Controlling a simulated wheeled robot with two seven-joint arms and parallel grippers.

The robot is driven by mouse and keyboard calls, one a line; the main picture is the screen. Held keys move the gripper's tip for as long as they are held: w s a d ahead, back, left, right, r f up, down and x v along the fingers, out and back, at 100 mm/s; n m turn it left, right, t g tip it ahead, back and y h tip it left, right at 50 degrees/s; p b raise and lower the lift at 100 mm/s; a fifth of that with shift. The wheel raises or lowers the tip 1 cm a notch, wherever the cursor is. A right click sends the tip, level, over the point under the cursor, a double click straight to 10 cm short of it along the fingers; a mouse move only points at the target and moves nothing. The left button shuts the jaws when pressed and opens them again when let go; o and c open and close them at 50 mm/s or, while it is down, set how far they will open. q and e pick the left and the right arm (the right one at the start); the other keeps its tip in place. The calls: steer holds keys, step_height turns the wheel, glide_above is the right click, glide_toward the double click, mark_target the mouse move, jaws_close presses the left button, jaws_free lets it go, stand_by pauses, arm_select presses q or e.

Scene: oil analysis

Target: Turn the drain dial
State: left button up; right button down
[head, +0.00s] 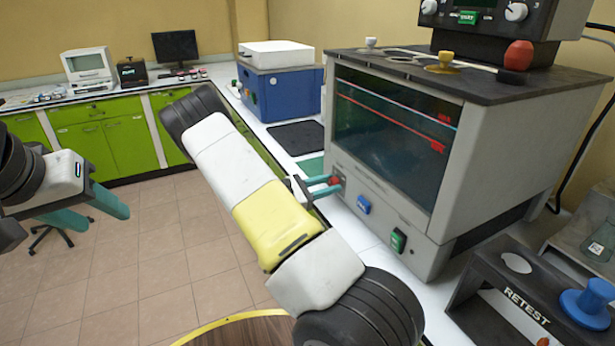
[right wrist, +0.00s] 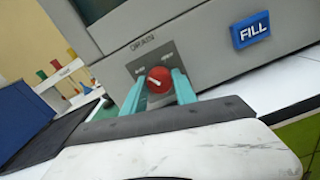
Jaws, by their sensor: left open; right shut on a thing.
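The drain dial is a round red knob (right wrist: 158,80) on a small grey plate marked DRAIN, low on the front of the grey analysis machine (head: 400,215). In the right wrist view its white pointer line lies at a slant. My right gripper (right wrist: 159,84) has its teal fingers on both sides of the knob and is shut on it. In the head view the knob (head: 335,181) shows at the fingertips, partly hidden. My left gripper (head: 95,208) is open and empty at the far left, over the floor.
Beside the dial are a blue FILL button (head: 363,205) and a green switch (head: 398,240). A black RETEST rack (head: 520,300) with a blue piece (head: 588,305) stands at the right. A blue box (head: 282,95) and a dark mat (head: 296,138) lie behind.

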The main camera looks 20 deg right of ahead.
steer(key=shift+n, duration=1.2)
steer(key=c, duration=1)
jaws_free()
steer(key=a, duration=0.7)
steer(key=shift+s+a, duration=0.3)
steer(key=shift+a, duration=0.1)
